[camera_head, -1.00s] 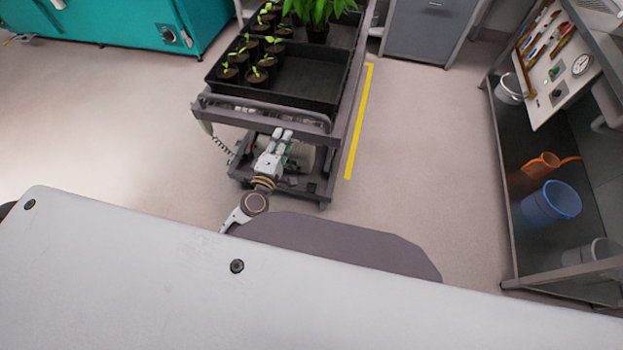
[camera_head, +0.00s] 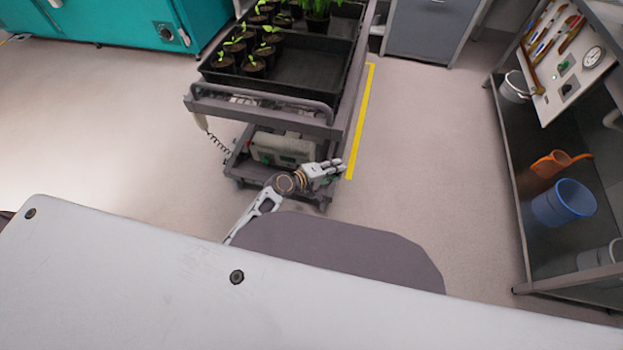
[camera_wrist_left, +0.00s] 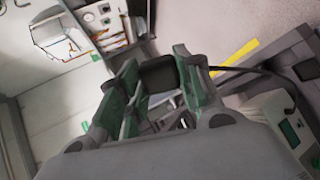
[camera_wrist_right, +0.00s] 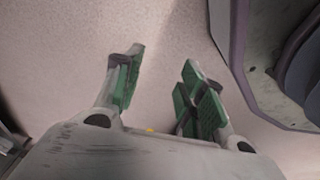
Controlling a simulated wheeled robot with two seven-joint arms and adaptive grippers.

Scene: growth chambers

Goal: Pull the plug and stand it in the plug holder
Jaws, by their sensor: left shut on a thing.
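My left gripper (camera_head: 329,170) is just in front of the lower right part of the trolley, pointing right. In the left wrist view, its fingers (camera_wrist_left: 160,88) are shut on a black plug (camera_wrist_left: 157,73). A dark cable (camera_wrist_left: 255,70) runs from the plug's side to the right, toward the pale unit (camera_wrist_left: 275,118) with a green panel. That pale unit (camera_head: 268,146) sits on the trolley's lower shelf in the head view. My right gripper (camera_wrist_right: 158,90) is open and empty above the floor; the head view does not show it. I cannot make out the plug holder.
The trolley (camera_head: 262,112) carries a black tray (camera_head: 300,72) of potted seedlings on top. A coiled cord (camera_head: 217,143) hangs at its left. A shelf rack (camera_head: 510,165) with buckets stands at the right. Free floor lies between, beside a yellow line (camera_head: 362,115).

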